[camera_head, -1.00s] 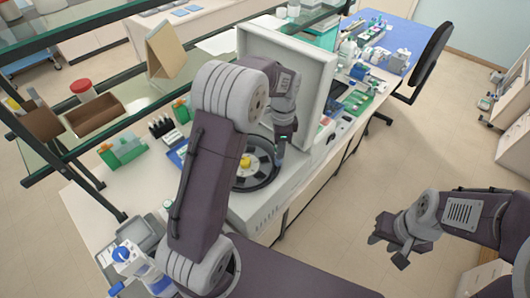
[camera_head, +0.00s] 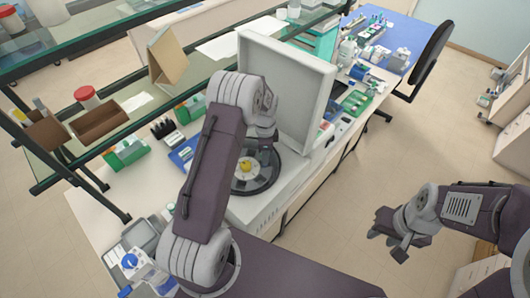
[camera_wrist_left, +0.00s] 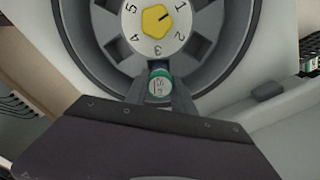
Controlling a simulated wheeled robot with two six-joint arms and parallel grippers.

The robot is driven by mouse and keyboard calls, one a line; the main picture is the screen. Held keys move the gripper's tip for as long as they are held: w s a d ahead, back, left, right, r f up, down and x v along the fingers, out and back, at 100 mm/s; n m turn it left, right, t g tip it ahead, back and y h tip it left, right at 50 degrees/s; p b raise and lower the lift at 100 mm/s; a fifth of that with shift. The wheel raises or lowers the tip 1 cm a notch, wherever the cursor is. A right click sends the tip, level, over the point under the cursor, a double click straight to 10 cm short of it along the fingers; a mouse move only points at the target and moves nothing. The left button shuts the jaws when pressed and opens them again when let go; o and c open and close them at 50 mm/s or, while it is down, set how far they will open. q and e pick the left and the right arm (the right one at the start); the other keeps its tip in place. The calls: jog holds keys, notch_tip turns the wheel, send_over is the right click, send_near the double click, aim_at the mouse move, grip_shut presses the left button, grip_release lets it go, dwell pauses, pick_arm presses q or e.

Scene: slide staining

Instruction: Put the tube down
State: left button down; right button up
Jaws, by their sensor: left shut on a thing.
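In the left wrist view, my left gripper (camera_wrist_left: 160,98) is shut on a tube (camera_wrist_left: 159,86) with a green band and a pale, marked end. The tube is seen nearly end-on, at the near side of the grey centrifuge rotor (camera_wrist_left: 112,64). Its lower end is hidden, so I cannot tell whether it is in a slot. In the head view, the rotor (camera_head: 265,178) shows beside my left arm, which hides the left gripper's fingers and tube. My right gripper (camera_head: 386,246) is open and empty above the floor.
The centrifuge's white lid (camera_head: 300,95) stands open behind the rotor. Its pale body (camera_head: 262,208) surrounds the rotor. A glass shelf (camera_head: 150,120) carries a cardboard box and a red-capped jar at the left. Green racks (camera_head: 124,154) stand on the bench below.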

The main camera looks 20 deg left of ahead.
pick_arm(q)
jog(key=shift+s+d+f, duration=0.15)
jog(key=shift+s, duration=0.05)
jog(key=shift+f+b, duration=0.25)
jog(key=shift+b, duration=0.15)
jog(key=c, duration=1.1)
grip_release()
jog(key=shift+w, duration=0.15)
jog(key=shift+o, duration=0.2)
